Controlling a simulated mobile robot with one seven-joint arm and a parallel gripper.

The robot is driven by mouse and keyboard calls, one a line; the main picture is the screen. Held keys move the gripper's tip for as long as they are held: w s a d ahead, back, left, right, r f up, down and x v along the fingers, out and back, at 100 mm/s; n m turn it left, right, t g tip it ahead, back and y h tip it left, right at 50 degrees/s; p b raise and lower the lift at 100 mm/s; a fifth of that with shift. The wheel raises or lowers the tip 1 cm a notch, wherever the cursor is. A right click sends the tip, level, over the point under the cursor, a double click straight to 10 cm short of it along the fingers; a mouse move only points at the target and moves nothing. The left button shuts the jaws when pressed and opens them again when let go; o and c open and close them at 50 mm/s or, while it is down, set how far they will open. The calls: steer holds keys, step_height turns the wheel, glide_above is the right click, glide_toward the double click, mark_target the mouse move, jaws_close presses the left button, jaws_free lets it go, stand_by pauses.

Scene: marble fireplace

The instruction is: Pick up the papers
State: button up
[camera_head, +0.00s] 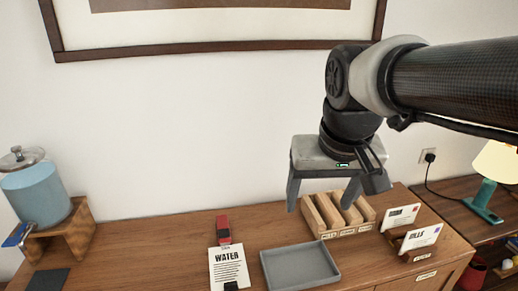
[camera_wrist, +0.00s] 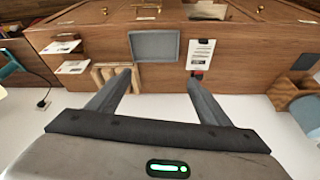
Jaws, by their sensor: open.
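A white paper headed WATER (camera_head: 229,268) lies on the wooden cabinet top, with a black clip on its near edge and a red object at its far edge. The same paper shows in the wrist view (camera_wrist: 201,54). White papers also stand in holders at the right: one marked BILLS (camera_head: 420,238) and one behind it (camera_head: 401,216). They show at the upper left of the wrist view (camera_wrist: 73,67). My gripper (camera_head: 333,200) is open and empty above the cabinet, its fingers pointing down, apart from the papers. Its fingers also show in the wrist view (camera_wrist: 159,78).
A grey tray (camera_head: 300,267) lies beside the WATER paper. A slotted wooden organizer (camera_head: 340,213) stands behind the tray. The red object (camera_head: 223,229) touches or nearly touches the paper. A blue dispenser (camera_head: 37,194) on a wooden stand is at the left. A framed picture hangs above.

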steer(key=o, duration=0.6)
steer(key=w+a+f+b, duration=0.1)
steer(key=w+a+f, duration=0.1)
steer(key=w+a, duration=0.1)
steer(key=w+a+f+g+b, duration=0.1)
steer(key=w+a+f, duration=0.2)
steer(key=w, duration=0.1)
steer(key=w+a+f+n+g+b, duration=0.1)
steer(key=w+a+f+b, duration=0.1)
steer(key=w+a+f, duration=0.1)
steer(key=shift+w+a, duration=0.15)
steer(key=shift+a, duration=0.1)
steer(key=n+g+b, duration=0.1)
steer(key=g+b, duration=0.1)
steer(key=b, duration=0.4)
glide_above(228, 266)
steer(key=f, duration=2.5)
steer(key=shift+w+a, duration=0.2)
steer(key=shift+w, duration=0.15)
steer(key=shift+s+d+f+b, duration=0.15)
steer(key=shift+f+b, duration=0.25)
steer(key=shift+f, duration=1.2)
steer(key=shift+s+f+b, duration=0.1)
steer(key=shift+f+b, duration=0.25)
steer(key=shift+f, duration=1.25)
